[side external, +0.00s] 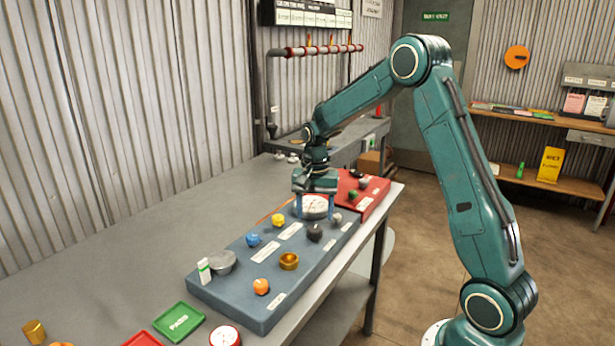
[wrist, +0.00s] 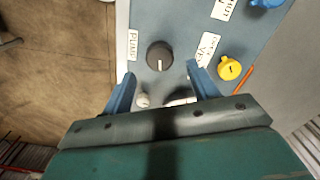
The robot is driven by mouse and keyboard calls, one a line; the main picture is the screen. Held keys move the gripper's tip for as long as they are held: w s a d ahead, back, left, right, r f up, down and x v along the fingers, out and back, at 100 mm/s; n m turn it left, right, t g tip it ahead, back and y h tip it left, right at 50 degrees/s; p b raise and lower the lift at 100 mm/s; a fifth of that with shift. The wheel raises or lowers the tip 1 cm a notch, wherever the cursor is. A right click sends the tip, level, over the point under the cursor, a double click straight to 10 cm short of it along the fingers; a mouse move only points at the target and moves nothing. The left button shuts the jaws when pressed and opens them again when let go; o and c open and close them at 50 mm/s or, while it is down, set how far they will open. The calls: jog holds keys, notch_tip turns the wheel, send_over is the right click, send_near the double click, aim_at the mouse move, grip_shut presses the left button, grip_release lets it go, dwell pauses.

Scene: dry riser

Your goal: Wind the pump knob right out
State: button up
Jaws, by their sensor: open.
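A round black knob (wrist: 160,55) with a white pointer line stands on the blue-grey panel (wrist: 185,25). A small white label (wrist: 133,45) beside it starts with P; the rest is hard to read, so I cannot be sure it is the pump knob. The black knob also shows in the side view (side external: 314,233). My gripper (wrist: 161,74) is open and empty, its blue fingers pointing down. In the wrist view the knob lies just beyond the fingertips, not between them. In the side view my gripper (side external: 315,214) is over the panel's far end, in front of a white gauge.
A small pale knob (wrist: 143,100) and a yellow knob (wrist: 229,68) are close to the fingers. The panel also carries a blue knob (side external: 253,240), an orange knob (side external: 261,286) and a brass cup (side external: 289,261). A red box (side external: 372,205) stands behind.

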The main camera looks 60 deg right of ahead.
aim_at(315, 228)
jog(key=shift+f, duration=2.35)
jog(key=c, duration=1)
